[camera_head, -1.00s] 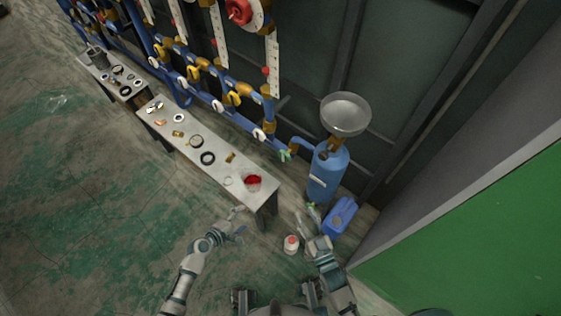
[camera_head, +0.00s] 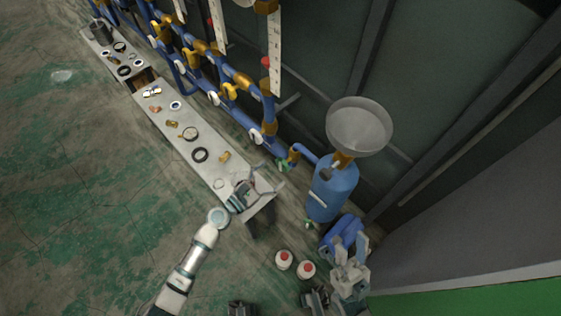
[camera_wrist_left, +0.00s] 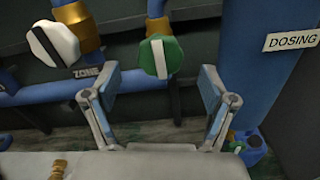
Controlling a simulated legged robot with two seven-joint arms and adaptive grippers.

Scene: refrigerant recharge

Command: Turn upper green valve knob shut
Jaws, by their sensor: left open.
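The upper green valve knob (camera_head: 283,167) sits on the blue pipe just left of the blue dosing tank (camera_head: 331,190). In the left wrist view the knob (camera_wrist_left: 160,57) faces me, with a white stripe running nearly upright. My left gripper (camera_head: 266,180) is over the right end of the bench, open and empty. In its wrist view, its fingers (camera_wrist_left: 160,70) stand either side of the knob's line, apart from it. A lower green knob (camera_head: 309,225) shows at the tank's base. My right gripper (camera_head: 350,246) is beside the blue jerrycan, its fingers apart, holding nothing I can see.
The grey bench (camera_head: 212,172) carries rings and small fittings below the pipes. A white-handled valve (camera_wrist_left: 54,43) sits left of the green knob. A metal funnel (camera_head: 359,126) tops the tank. Two red-capped bottles (camera_head: 284,259) stand on the floor near the blue jerrycan (camera_head: 344,231).

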